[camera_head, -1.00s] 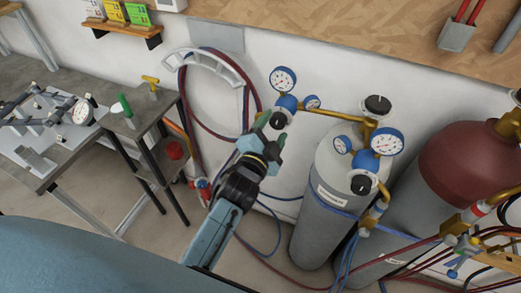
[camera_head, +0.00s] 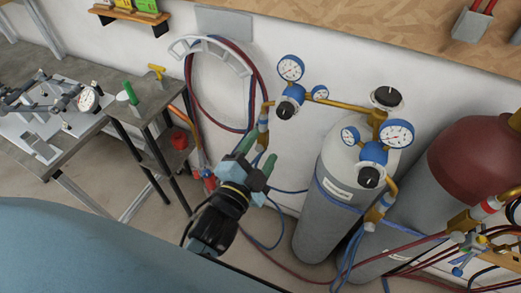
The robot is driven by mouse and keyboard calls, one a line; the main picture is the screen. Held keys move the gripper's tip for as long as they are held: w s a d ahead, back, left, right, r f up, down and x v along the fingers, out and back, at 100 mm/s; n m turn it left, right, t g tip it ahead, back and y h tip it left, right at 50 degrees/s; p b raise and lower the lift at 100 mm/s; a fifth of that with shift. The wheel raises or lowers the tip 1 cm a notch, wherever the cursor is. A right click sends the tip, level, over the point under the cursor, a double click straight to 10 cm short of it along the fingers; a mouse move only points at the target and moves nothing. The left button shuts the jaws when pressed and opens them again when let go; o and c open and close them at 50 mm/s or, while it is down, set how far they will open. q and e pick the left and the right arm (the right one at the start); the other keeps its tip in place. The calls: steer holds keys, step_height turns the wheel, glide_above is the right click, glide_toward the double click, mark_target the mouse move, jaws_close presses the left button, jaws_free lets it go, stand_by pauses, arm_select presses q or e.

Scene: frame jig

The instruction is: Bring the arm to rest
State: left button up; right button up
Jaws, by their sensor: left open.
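My left gripper (camera_head: 257,163) is in the middle of the head view, on a blue and black arm that comes up from the lower edge. Its two greenish fingers stand apart with nothing visible between them. It is in front of the white wall, left of the grey gas cylinder (camera_head: 325,225) and below a blue regulator with a gauge (camera_head: 290,68). I cannot tell whether it touches the hose fitting behind it. My right gripper is not in view.
The frame jig (camera_head: 50,115) lies on the table at the left, beside a small stand (camera_head: 157,103). A hose reel (camera_head: 210,46) hangs on the wall. A dark red cylinder (camera_head: 475,160) stands at the right. Hoses run across the floor. Some floor at the left is bare.

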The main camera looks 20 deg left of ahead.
arm_select(q)
steer(key=s+d+f+n+g+h+b, duration=0.1)
steer(key=s+f+n+g+b, duration=0.25)
steer(key=f, duration=1.55)
steer(key=s+f+g+b, duration=0.2)
steer(key=s+f+g, duration=0.4)
steer(key=f, duration=1.4)
steer(key=s+a+f+n+g+b, duration=0.2)
steer(key=s+a+f, duration=0.3)
steer(key=s+f, duration=0.5)
steer(key=s+a+f+n+g+y+b, duration=0.1)
steer(key=s+a+f+g, duration=0.4)
steer(key=s+f, duration=0.5)
steer(key=s+n+b, duration=0.1)
steer(key=s+n, duration=0.1)
steer(key=s, duration=0.3)
steer(key=shift+s+f+y, duration=0.2)
steer(key=shift+s+y, duration=0.1)
steer(key=shift+s, duration=0.1)
steer(key=shift+n+g, duration=0.25)
